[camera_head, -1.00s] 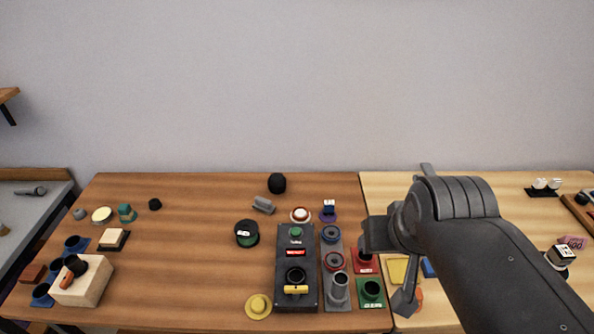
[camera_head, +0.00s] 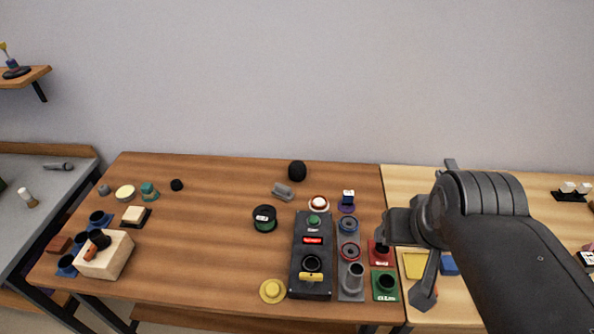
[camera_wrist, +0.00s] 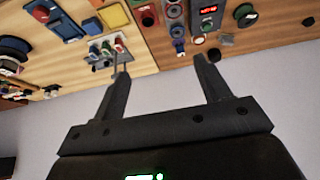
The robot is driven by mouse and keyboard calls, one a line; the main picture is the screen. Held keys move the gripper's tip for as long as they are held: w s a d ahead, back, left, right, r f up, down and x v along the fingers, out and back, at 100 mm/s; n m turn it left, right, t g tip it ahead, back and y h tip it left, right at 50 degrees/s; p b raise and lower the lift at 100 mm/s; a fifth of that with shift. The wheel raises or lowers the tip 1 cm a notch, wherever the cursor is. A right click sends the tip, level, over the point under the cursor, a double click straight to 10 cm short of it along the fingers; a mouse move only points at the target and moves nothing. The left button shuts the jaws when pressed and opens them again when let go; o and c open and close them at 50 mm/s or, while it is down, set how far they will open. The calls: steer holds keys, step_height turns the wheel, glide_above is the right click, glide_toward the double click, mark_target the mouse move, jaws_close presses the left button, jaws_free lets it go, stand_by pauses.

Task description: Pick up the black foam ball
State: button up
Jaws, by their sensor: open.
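The black foam ball (camera_head: 297,171) appears to be the round black thing at the back middle of the brown table, near the wall. A grey block (camera_head: 283,191) lies just in front of it. In the wrist view, a dark shape (camera_wrist: 213,55) by the right fingertip may be the ball, but it is partly hidden and I cannot be sure. My gripper (camera_wrist: 160,64) is open with nothing between its fingers. In the head view my arm is over the table join, right of the ball and well apart from it; its fingers are not clear there.
A black control box (camera_head: 312,262), a black-green spool (camera_head: 264,219) and a red-white button (camera_head: 318,203) stand in front of the ball. A smaller black lump (camera_head: 176,185) sits further left. A wooden block (camera_head: 106,258) is at the left front.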

steer(key=shift+o, duration=1)
